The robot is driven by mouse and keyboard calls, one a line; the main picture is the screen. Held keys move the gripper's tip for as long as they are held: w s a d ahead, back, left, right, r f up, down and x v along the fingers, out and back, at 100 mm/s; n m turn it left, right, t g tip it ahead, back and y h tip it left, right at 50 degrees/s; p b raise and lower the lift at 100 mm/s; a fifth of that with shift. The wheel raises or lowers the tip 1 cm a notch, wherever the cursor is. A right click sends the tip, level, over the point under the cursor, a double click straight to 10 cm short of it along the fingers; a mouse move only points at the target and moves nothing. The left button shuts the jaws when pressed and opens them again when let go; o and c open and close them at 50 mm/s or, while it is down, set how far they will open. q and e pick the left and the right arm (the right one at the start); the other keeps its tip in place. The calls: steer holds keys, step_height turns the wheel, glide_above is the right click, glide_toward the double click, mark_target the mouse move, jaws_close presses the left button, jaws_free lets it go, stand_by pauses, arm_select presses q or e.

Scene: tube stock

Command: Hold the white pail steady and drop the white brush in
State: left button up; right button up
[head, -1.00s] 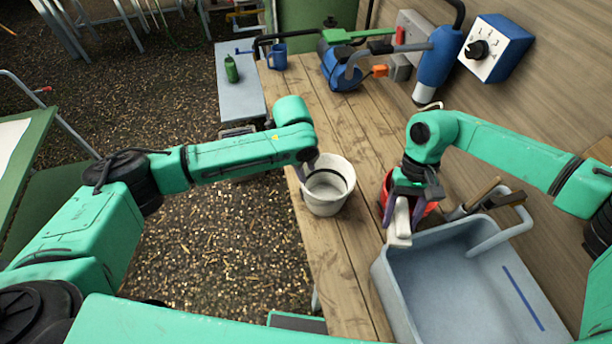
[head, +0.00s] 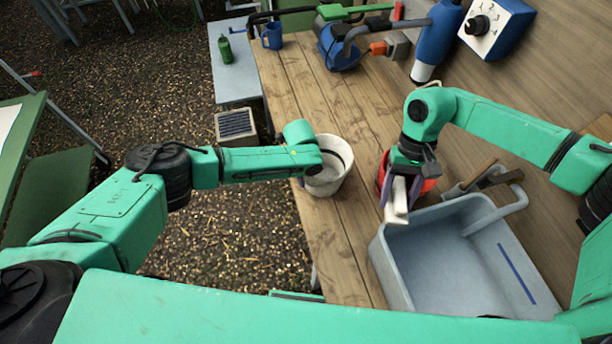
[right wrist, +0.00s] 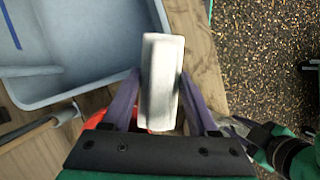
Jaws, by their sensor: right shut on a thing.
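The white pail (head: 341,172) stands on the wooden bench in the head view, its left side partly covered by my left wrist. My left gripper (head: 312,168) is at the pail's left rim; its fingers are mostly hidden, so I cannot tell whether they grip the wall. My right gripper (head: 399,190) is shut on the white brush (head: 396,208), to the right of the pail and apart from it. In the right wrist view the brush (right wrist: 161,85) shows as a pale block between the two purple fingers (right wrist: 158,100).
A red bucket (head: 430,186) stands just behind my right gripper. A grey-blue tub (head: 386,262) is at the bench's front right, with wooden-handled tools (head: 478,174) beside it. A blue mug (head: 272,38) and blue machine (head: 338,50) are further back. Bare bench lies before the pail.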

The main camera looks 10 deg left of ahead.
arm_select(q)
jaws_close()
stand_by(1.9)
arm_select(e)
steer(key=w+a+r+m+t+y, duration=0.2)
steer(key=w+a+m+t, duration=0.1)
steer(key=w+a+m, duration=0.7)
steer(key=w+a+r+m+t+y, duration=0.25)
steer(key=w+a+m, duration=0.45)
steer(key=m, duration=0.5)
step_height(320, 180, down, 16)
steer(key=shift+d+f+m+t, duration=0.2)
steer(key=shift+m+t, duration=0.1)
steer(key=shift+t, duration=0.15)
